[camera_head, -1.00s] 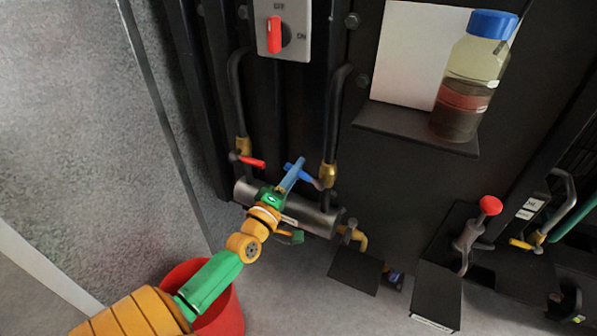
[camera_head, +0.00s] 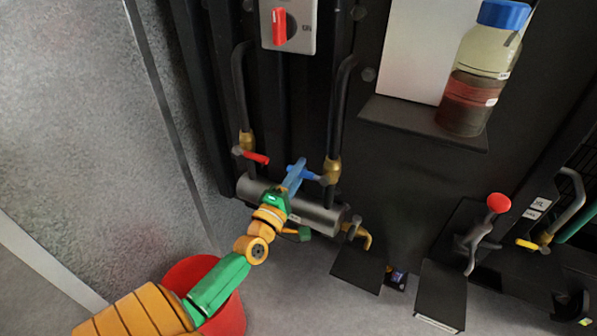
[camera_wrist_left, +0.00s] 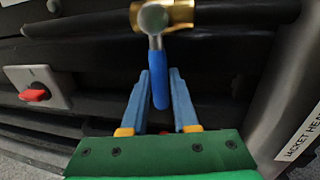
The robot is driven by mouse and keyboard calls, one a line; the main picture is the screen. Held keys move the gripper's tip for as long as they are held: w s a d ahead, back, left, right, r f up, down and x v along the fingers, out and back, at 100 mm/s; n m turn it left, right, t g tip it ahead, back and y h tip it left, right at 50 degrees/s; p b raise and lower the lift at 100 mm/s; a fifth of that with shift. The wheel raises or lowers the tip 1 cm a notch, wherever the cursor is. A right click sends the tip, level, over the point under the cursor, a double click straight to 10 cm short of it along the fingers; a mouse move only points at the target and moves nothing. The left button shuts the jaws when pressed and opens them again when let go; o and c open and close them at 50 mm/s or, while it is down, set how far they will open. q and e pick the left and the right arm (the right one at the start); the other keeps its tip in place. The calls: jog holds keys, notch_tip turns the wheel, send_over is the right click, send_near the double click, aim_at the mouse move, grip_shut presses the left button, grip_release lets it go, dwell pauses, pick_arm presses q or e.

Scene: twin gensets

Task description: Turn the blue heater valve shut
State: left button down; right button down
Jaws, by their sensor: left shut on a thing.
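The blue heater valve handle (camera_head: 309,176) sits on a brass fitting (camera_head: 332,170) on the right hose, above the dark cylindrical heater (camera_head: 318,216). My left gripper (camera_head: 297,167) reaches it from below left, its blue fingers at the handle's free end. In the left wrist view, the blue handle (camera_wrist_left: 158,84) lies between the two fingers of my left gripper (camera_wrist_left: 162,76), which is shut on it. The handle points from the brass fitting (camera_wrist_left: 178,13) toward the gripper. The fingers hide part of the handle in the head view. My right gripper is out of view.
A red-handled valve (camera_head: 256,157) is close on the left hose. A red bucket (camera_head: 228,318) stands below my left arm. A red switch (camera_head: 279,27) is above; a bottle (camera_head: 474,85) stands on a shelf (camera_head: 400,118) at right.

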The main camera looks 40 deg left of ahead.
pick_arm(q)
jog(key=c, duration=0.7)
grip_release()
jog(key=shift+w, duration=0.1)
jog(key=shift+f, duration=0.1)
jog(key=b+v, duration=0.1)
jog(key=v, duration=0.6)
jog(key=shift+f, duration=0.1)
